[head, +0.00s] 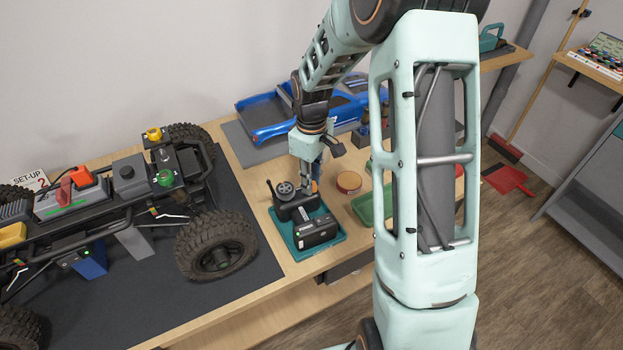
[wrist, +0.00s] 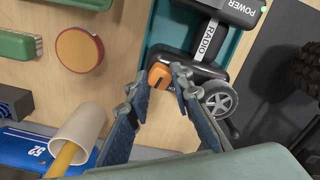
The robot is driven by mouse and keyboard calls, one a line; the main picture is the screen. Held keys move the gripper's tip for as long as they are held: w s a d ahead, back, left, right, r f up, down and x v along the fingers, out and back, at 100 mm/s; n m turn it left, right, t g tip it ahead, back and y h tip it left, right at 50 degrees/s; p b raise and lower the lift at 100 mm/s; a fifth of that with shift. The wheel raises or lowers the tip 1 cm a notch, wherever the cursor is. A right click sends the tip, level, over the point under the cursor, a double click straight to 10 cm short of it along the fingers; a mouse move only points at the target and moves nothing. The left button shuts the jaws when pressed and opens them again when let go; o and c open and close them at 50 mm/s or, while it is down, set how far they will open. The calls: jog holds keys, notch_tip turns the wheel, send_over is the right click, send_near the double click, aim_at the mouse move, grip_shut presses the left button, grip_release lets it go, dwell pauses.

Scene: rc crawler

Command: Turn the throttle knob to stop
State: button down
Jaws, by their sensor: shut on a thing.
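The dark radio (head: 297,207) sits in a teal tray, with a grey-spoked wheel (wrist: 220,101) on its side. It carries the label RADIO in the wrist view (wrist: 208,42). The orange throttle knob (wrist: 165,73), with a dark mark on its face, sticks out from the radio. My gripper (wrist: 158,80) has its two blue-grey fingers on either side of the knob and is shut on it. In the head view my gripper (head: 305,182) points down at the back of the radio. The knob's far side and any stop mark are hidden.
The teal tray (head: 337,239) also holds a black POWER box (head: 316,232). Beside it are a round orange-topped tin (head: 348,181) and a green tray (head: 368,210). A blue car body (head: 265,115) lies behind, and the big-wheeled crawler (head: 218,245) stands to the left.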

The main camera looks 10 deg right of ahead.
jog(key=shift+n, duration=1)
jog(key=c, duration=1.7)
grip_release()
notch_tip(320, 180, up, 12)
